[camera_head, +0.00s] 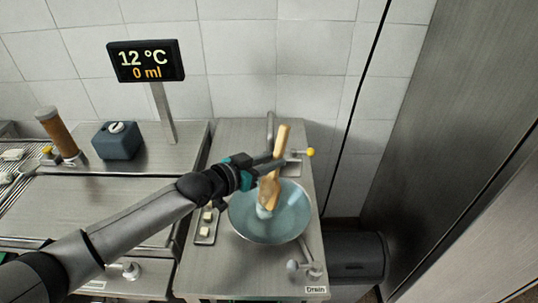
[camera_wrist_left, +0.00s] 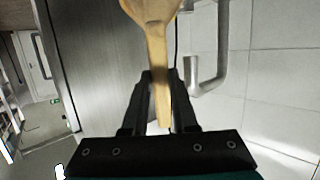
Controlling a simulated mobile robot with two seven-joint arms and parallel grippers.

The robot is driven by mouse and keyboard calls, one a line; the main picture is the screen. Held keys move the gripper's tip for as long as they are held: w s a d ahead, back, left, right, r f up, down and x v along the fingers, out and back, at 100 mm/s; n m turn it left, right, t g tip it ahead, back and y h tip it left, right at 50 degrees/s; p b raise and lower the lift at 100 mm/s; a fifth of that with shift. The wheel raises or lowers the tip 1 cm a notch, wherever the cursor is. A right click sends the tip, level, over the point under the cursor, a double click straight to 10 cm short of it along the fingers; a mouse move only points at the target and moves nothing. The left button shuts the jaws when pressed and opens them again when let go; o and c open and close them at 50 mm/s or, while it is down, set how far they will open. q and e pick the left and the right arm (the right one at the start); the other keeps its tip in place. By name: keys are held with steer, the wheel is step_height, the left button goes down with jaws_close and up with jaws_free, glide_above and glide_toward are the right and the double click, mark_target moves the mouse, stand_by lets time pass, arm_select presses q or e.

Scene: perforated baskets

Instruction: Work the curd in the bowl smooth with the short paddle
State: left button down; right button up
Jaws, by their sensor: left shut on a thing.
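My left gripper (camera_head: 268,168) is shut on the wooden paddle (camera_head: 283,138) and holds it tilted over the round bowl (camera_head: 298,222). The paddle's lower end reaches down into the bowl. A small whitish lump (camera_head: 263,212) shows at that lower end; I cannot tell whether it is curd. The bowl looks pale blue-grey inside, and the arm and paddle hide part of its far side. In the left wrist view the paddle (camera_wrist_left: 152,14) stands between the fingers (camera_wrist_left: 160,88), its wider part away from the gripper. My right gripper is out of view.
A small tray (camera_head: 206,238) with pale cubes lies left of the bowl. A display (camera_head: 146,61) reads 12 °C and 0 ml. A dark blue container (camera_head: 117,142) and a brown bottle (camera_head: 58,135) stand on the left counter. A Drain label (camera_head: 316,289) and valve are at front right.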

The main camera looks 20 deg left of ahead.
arm_select(q)
steer(key=shift+w+a+f+b, duration=0.15)
steer(key=shift+w+a+b, duration=0.3)
steer(key=shift+b, duration=0.3)
steer(key=shift+a, duration=0.2)
steer(key=shift+s+d+p, duration=0.15)
steer(key=shift+d+p, duration=0.15)
steer(key=shift+p, duration=0.25)
steer(key=shift+s+d+p, duration=0.25)
steer(key=shift+d+p, duration=0.1)
steer(key=shift+w+a+b, duration=0.35)
steer(key=shift+a+b, duration=0.3)
steer(key=shift+b, duration=0.2)
